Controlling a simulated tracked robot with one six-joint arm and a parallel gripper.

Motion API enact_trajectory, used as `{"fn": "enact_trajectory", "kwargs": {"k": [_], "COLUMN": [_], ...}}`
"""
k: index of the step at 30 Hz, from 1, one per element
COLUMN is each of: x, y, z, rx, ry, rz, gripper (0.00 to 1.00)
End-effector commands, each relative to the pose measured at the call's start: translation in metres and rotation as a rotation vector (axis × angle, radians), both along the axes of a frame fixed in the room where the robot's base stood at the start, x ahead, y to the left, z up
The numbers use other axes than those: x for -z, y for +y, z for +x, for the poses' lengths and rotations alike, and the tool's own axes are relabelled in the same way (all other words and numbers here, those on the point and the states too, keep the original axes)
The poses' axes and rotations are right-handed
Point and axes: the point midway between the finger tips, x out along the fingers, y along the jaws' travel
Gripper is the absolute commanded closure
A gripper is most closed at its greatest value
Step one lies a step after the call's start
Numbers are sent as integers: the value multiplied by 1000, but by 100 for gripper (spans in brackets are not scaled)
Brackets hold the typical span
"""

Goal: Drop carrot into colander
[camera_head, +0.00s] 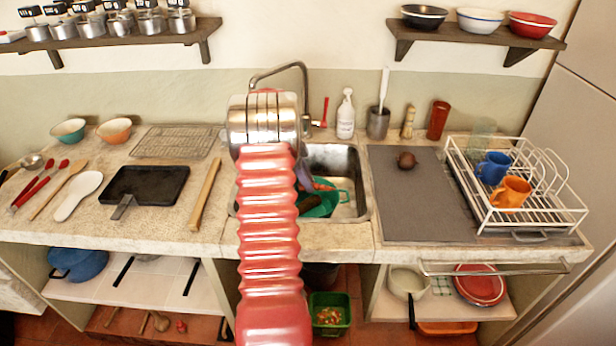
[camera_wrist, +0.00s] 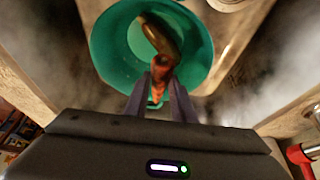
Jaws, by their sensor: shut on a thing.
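The green colander (camera_head: 334,201) sits in the metal sink, partly hidden behind my red arm. It also shows in the wrist view (camera_wrist: 108,45), with a dark, long greenish-brown thing (camera_wrist: 166,38) inside it. My gripper (camera_head: 308,184) is over the colander. In the wrist view its two fingers (camera_wrist: 161,92) are shut on the orange carrot (camera_wrist: 161,74), which overlaps the colander in the picture. The carrot shows only as a small orange patch (camera_head: 324,187) in the head view. The height of the carrot above the colander is hard to tell.
The sink (camera_head: 345,160) has a tap (camera_head: 305,85) behind it. A wooden bar (camera_head: 206,193) and black pan (camera_head: 145,185) lie to the left.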

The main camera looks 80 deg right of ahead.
Motion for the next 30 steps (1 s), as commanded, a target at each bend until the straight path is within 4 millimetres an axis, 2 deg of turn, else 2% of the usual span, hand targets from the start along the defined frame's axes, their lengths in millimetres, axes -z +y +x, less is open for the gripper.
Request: {"fn": "enact_trajectory", "kwargs": {"k": [6, 14, 15, 24, 30], "x": [12, 12, 12, 12, 12], "y": [0, 0, 0, 0, 0], "z": [0, -1, -1, -1, -1], "rx": [0, 1, 1, 2, 2], "ry": [0, 0, 0, -1, -1], "rz": [1, 1, 1, 0, 0], "gripper": [99, 99, 76, 55, 55]}}
